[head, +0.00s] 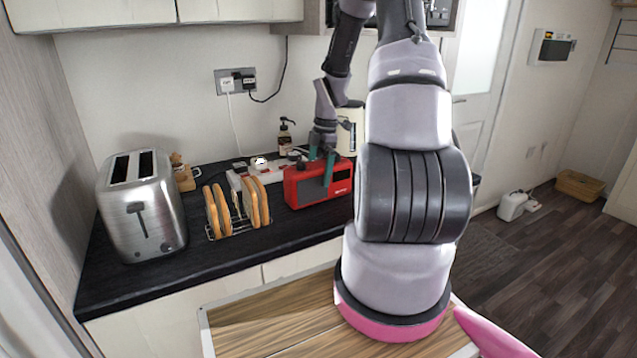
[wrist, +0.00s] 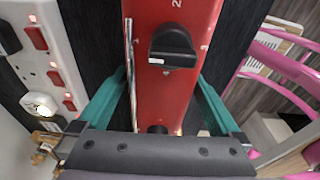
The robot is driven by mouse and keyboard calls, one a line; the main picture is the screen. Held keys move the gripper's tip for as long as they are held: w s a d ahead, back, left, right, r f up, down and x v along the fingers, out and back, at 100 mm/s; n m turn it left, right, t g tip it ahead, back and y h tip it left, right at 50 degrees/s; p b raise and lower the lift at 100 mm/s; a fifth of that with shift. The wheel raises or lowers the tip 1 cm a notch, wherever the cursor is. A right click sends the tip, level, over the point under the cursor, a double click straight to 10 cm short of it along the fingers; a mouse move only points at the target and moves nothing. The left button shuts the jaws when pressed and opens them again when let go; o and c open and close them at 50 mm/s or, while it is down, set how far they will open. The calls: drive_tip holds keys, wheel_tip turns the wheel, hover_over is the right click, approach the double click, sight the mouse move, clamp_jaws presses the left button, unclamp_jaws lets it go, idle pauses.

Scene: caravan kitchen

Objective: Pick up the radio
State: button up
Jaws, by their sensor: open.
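The red radio (head: 305,187) stands on the dark counter, right of the toast rack. Its dark front panel faces the room. A gap shows between the radio and at least the right finger; contact is hard to tell.
A white power strip (wrist: 45,60) with red switches lies behind the radio. A toast rack (head: 234,215) with bread and a steel toaster (head: 140,205) stand to the left. A soap bottle (head: 286,138) and a white kettle-like container (head: 350,128) stand behind.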

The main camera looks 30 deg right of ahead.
drive_tip(key=shift+f, duration=0.45)
drive_tip(key=shift+c, duration=0.3)
clamp_jaws()
